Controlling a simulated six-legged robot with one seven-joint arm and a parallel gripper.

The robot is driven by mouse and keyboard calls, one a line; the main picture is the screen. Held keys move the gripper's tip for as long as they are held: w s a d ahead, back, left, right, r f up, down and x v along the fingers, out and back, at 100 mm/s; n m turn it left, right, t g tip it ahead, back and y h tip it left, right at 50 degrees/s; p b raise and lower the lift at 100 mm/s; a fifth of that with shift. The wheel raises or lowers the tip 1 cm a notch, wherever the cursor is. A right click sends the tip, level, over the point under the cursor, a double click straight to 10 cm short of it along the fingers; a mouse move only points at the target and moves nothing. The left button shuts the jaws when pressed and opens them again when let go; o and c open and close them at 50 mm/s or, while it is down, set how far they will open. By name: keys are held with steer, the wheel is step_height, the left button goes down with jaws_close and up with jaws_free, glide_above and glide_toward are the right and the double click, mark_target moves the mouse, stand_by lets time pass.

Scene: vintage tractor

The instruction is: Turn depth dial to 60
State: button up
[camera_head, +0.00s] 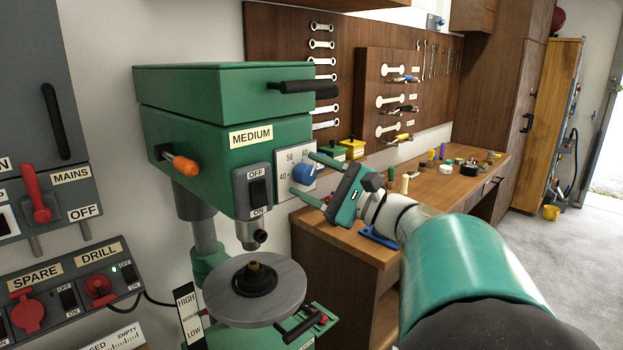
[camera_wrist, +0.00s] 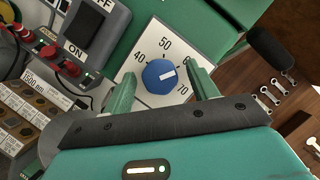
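The blue depth dial (camera_wrist: 158,77) sits on a white plate (camera_wrist: 186,34) with black numbers 40, 50, 60 and 70. Its white mark points right and slightly up, roughly toward the 60, which a finger partly covers. In the head view the dial (camera_head: 304,174) is on the side of the green drill press (camera_head: 215,140). My gripper (camera_head: 315,178) is open, with one green finger on each side of the dial. The wrist view shows the gripper (camera_wrist: 163,74) with gaps between fingers and dial; contact is not visible.
A grey ON/OFF switch (camera_head: 258,190) is left of the dial plate. An orange-tipped lever (camera_head: 180,164) and a black handle (camera_head: 305,86) stick out from the press. A wooden workbench (camera_head: 340,235) with small items stands behind my arm.

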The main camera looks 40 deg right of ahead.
steer(key=shift+s, duration=0.1)
steer(key=v, duration=1.3)
steer(key=shift+s, duration=0.4)
steer(key=shift+d, duration=0.1)
